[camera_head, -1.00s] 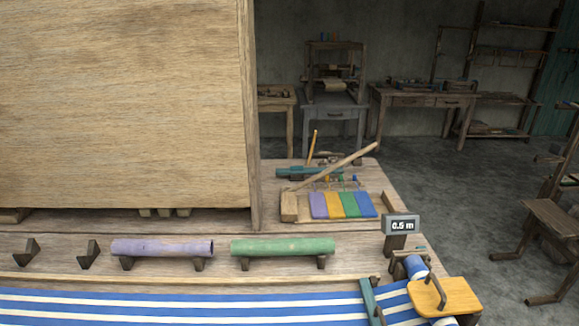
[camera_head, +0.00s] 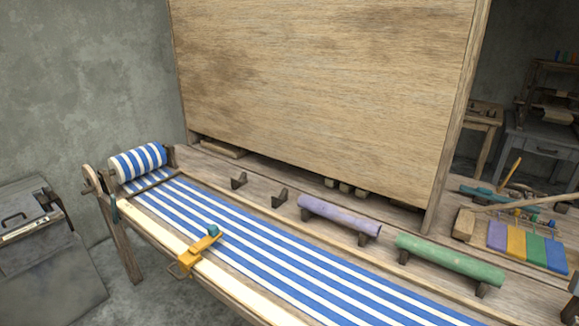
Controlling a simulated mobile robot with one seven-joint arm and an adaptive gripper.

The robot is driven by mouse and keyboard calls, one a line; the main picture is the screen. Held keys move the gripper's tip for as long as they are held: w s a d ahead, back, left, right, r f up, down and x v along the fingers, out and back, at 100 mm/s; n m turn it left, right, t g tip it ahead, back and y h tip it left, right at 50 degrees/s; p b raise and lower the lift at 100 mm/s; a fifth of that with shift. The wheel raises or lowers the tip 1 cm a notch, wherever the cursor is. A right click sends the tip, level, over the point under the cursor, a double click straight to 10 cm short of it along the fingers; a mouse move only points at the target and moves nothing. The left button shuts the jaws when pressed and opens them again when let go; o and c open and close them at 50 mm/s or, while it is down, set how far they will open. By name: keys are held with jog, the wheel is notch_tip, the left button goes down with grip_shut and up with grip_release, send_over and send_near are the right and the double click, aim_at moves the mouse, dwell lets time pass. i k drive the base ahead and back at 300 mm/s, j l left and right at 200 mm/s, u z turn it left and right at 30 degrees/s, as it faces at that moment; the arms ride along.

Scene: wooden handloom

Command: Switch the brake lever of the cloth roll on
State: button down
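The cloth roll (camera_head: 138,162), wound with blue and white striped cloth, sits at the far left end of the loom's bench. The striped cloth (camera_head: 250,242) runs from the roll along the bench to the lower right. My gripper is not in view.
A yellow piece with a teal knob (camera_head: 198,250) sits on the front rail. A tall wooden panel (camera_head: 320,90) rises behind the bench. Purple (camera_head: 340,213) and green (camera_head: 450,259) rolls rest on brackets. A grey cabinet (camera_head: 35,225) stands left; floor shows between it and the loom.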

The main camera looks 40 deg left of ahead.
aim_at(113, 204)
jog(key=u, duration=2.5)
jog(key=i+j+u, duration=0.1)
jog(key=i+j, duration=0.2)
jog(key=i, duration=0.7)
jog(key=i+j+u, duration=0.15)
jog(key=i, duration=0.85)
jog(key=i+j+u, duration=0.1)
jog(key=i, duration=0.9)
